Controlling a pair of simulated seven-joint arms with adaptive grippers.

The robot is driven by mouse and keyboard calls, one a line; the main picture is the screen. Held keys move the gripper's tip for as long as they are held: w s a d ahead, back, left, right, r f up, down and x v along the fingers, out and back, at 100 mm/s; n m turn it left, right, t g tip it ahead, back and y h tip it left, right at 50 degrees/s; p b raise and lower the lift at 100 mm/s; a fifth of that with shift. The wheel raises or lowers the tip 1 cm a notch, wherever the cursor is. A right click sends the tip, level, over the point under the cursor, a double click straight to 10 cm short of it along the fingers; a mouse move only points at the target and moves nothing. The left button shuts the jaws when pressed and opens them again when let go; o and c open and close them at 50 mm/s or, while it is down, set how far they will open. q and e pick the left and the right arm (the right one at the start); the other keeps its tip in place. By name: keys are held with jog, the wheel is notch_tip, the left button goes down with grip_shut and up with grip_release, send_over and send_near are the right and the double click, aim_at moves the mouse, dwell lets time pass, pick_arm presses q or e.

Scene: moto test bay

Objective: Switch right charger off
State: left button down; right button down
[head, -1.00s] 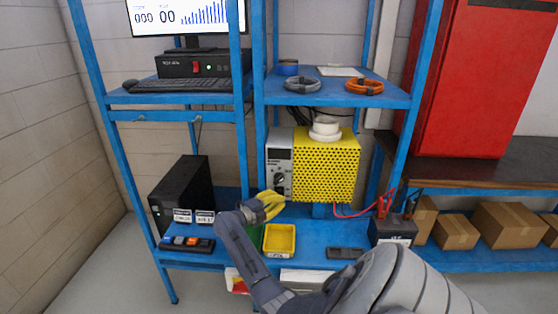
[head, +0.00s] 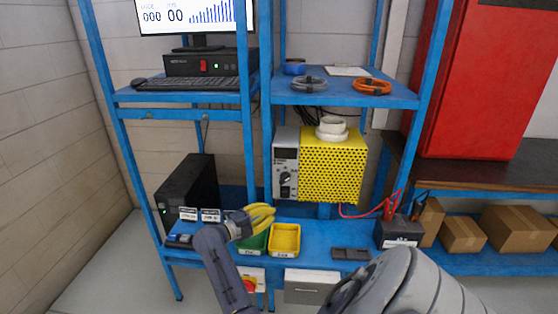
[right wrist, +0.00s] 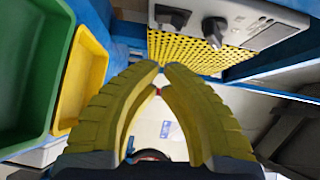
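The charger, a yellow perforated box (head: 333,172) with a grey front panel (head: 285,160), stands on the blue rack's lower shelf. A dark rotary knob (head: 286,181) sits low on the panel. My right gripper (head: 272,210) is in front of and below the panel, left of the knob. Its yellow fingertips (right wrist: 161,68) meet with nothing between them, apart from the charger. The knob's setting is too small to read. My left gripper is not in view.
Green (head: 254,243) and yellow (head: 285,239) bins lie just under my right gripper. A black box (head: 187,190) stands to the left. A battery (head: 398,231) with red leads stands to the right.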

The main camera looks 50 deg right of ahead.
jog(key=shift+v, duration=1.45)
jog(key=shift+r, duration=0.1)
